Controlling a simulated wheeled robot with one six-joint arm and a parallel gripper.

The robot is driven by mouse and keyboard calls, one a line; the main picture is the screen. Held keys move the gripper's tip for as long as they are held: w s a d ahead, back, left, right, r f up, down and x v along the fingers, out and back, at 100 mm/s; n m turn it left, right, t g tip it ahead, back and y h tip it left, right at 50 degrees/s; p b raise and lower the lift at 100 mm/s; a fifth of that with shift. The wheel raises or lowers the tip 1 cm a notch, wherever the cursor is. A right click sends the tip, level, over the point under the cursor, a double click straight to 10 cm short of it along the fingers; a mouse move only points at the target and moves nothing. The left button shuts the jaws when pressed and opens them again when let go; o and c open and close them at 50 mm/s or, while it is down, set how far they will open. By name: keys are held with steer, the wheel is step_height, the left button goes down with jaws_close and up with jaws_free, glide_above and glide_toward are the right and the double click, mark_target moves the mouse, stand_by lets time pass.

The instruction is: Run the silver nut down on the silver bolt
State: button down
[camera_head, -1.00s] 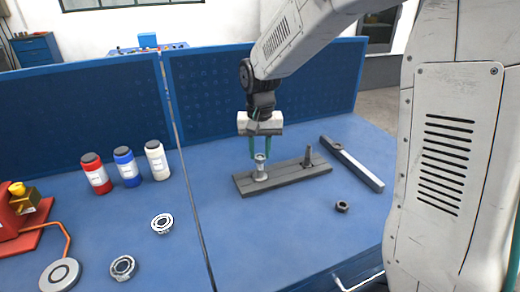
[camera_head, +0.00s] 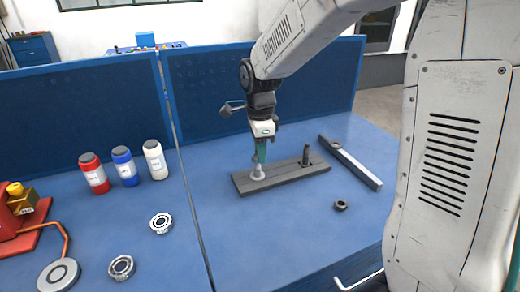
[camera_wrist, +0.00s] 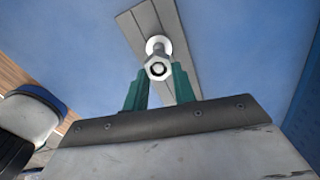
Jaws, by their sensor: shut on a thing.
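The silver bolt (camera_head: 257,173) stands upright near the left end of a grey plate (camera_head: 285,174) on the blue bench. The silver nut (camera_wrist: 157,67) shows in the wrist view as a hexagon around the bolt's end, with a pale round flange behind it. My gripper (camera_head: 260,157) points down over the silver bolt, its green fingers shut on the silver nut. In the head view the fingers hide the nut and most of the bolt. How far down the thread the nut sits cannot be told.
A dark bolt (camera_head: 306,156) stands at the plate's right end. A dark nut (camera_head: 340,205) lies in front, and a grey bar (camera_head: 351,163) lies to the right. Red (camera_head: 94,173), blue (camera_head: 125,166) and white (camera_head: 155,159) bottles stand left. Metal rings (camera_head: 161,223) lie nearer.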

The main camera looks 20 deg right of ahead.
steer(key=m, duration=0.4)
steer(key=shift+s+m, duration=0.1)
steer(key=shift+m, duration=0.3)
steer(key=m, duration=0.3)
steer(key=shift+s, duration=0.1)
steer(key=c, duration=1.4)
jaws_free()
